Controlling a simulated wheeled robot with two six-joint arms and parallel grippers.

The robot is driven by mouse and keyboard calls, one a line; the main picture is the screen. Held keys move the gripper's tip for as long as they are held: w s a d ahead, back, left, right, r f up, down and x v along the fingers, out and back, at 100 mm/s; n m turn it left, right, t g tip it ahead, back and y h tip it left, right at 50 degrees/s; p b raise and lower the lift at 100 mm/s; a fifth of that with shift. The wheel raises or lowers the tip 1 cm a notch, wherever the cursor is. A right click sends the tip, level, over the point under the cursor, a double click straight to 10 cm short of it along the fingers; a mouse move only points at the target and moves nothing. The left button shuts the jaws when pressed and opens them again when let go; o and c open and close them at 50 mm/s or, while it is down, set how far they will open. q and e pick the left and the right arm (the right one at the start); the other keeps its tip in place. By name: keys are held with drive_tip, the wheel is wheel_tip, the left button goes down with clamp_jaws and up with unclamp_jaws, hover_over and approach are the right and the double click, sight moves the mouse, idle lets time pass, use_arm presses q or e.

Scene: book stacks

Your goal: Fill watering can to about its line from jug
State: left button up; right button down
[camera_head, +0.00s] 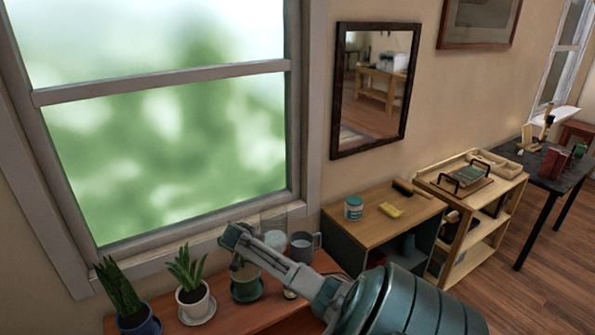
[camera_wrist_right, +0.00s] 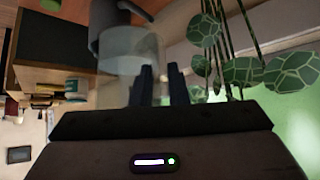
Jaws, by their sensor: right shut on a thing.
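The clear jug (camera_head: 278,218) is see-through and hard to make out above the window-side table in the head view; it also shows in the right wrist view (camera_wrist_right: 128,60). My right gripper (camera_wrist_right: 162,85) is shut on the jug; its two dark fingers stand at the jug's side. A grey can with a loop handle (camera_head: 303,246), seemingly the watering can, is close beside the jug; it also shows in the right wrist view (camera_wrist_right: 107,25). Its line and spout cannot be made out, nor can the water levels. My right arm covers part of the table. My left gripper is not in view.
Potted plants in blue (camera_head: 140,326), white (camera_head: 196,304) and green (camera_head: 246,288) pots line the table left of the can. A wooden cabinet (camera_head: 372,222) with a small jar (camera_head: 353,208) stands to the right. The window rises behind.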

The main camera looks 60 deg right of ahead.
drive_tip(key=shift+d+r, duration=0.15)
drive_tip(key=shift+r, duration=0.25)
wheel_tip(320, 180, up, 5)
drive_tip(key=p, duration=0.4)
drive_tip(key=shift+f+p, duration=0.2)
drive_tip(key=shift+p, duration=0.15)
drive_tip(key=shift+f, duration=0.1)
